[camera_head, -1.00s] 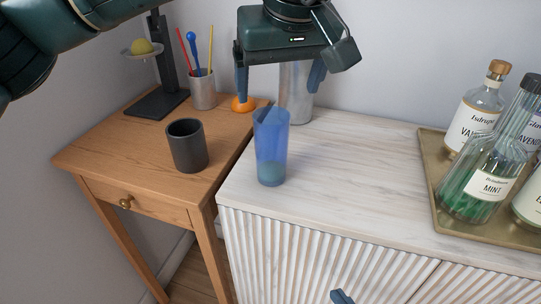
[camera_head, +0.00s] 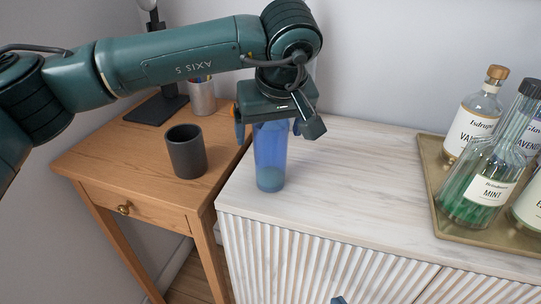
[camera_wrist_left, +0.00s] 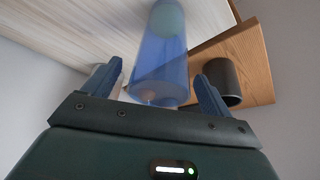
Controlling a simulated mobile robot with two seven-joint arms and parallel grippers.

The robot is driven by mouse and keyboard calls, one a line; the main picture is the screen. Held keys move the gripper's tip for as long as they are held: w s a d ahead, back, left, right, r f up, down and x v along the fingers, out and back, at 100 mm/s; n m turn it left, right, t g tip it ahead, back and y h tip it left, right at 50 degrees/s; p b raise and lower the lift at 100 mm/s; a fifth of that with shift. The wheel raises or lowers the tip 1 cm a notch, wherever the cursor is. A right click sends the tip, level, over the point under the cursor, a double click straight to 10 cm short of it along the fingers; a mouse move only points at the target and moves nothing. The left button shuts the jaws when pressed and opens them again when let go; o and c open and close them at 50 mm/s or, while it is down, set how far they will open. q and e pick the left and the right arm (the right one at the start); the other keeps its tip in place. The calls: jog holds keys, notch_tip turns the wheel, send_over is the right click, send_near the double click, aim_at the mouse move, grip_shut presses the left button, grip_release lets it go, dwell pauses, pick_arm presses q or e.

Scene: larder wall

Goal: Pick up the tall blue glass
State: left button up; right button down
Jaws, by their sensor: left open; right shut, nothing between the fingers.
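The tall blue glass (camera_head: 270,160) stands upright on the light wooden top of the ribbed cabinet, near its left front corner. My left gripper (camera_head: 268,130) is over it from above, open, with a blue finger on either side of its upper part; the rim is hidden by the gripper. In the left wrist view the glass (camera_wrist_left: 160,60) lies between and beyond the two spread fingers (camera_wrist_left: 158,88), with a gap at each side. It is not gripped. Only a blue tip of my right gripper (camera_head: 338,300) shows at the bottom edge; it is shut and empty.
A dark grey cup (camera_head: 187,152) stands on the lower wooden table (camera_head: 130,155) to the left. A metal pen holder (camera_head: 202,97) and dark stand (camera_head: 156,108) are behind it. A brass tray (camera_head: 447,215) of bottles is at right. The cabinet top (camera_head: 350,170) between is clear.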

pick_arm(q)
jog(key=shift+x, duration=1.2)
jog(key=shift+c, duration=0.4)
jog(key=shift+r, duration=0.1)
jog(key=c, duration=1.2)
